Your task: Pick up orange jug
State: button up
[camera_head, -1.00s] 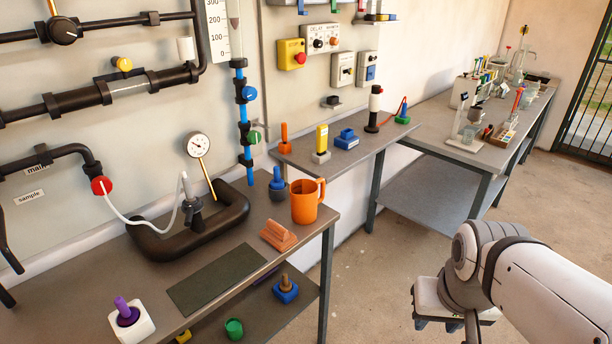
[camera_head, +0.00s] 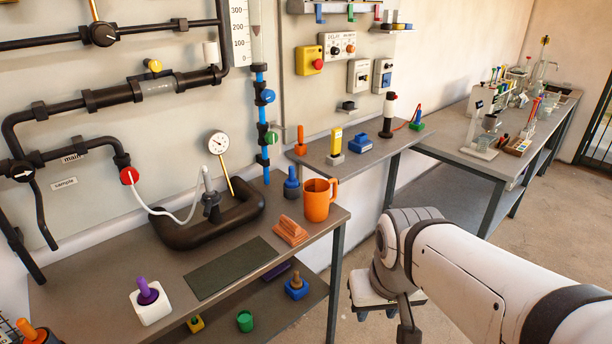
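The orange jug (camera_head: 317,204) stands upright near the right end of the near grey workbench (camera_head: 128,262), with its handle on its right side. Nothing covers it. My gripper (camera_head: 386,318) is at the lower middle right, past the bench's right edge and over the floor side, clear of the jug. It points downward and is partly cut off or hidden by its own body. I cannot see its fingertips clearly or any thing held in it.
An orange-brown block (camera_head: 290,231) lies just in front of the jug, and a dark blue knobbed piece (camera_head: 291,185) stands behind it. A dark mat (camera_head: 231,267) and a black ring-shaped pipe (camera_head: 176,234) lie left. A higher shelf (camera_head: 352,155) stands behind right.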

aim_at(316, 191)
jog(key=z, duration=0.05)
jog(key=i, duration=1)
jog(key=u, duration=0.1)
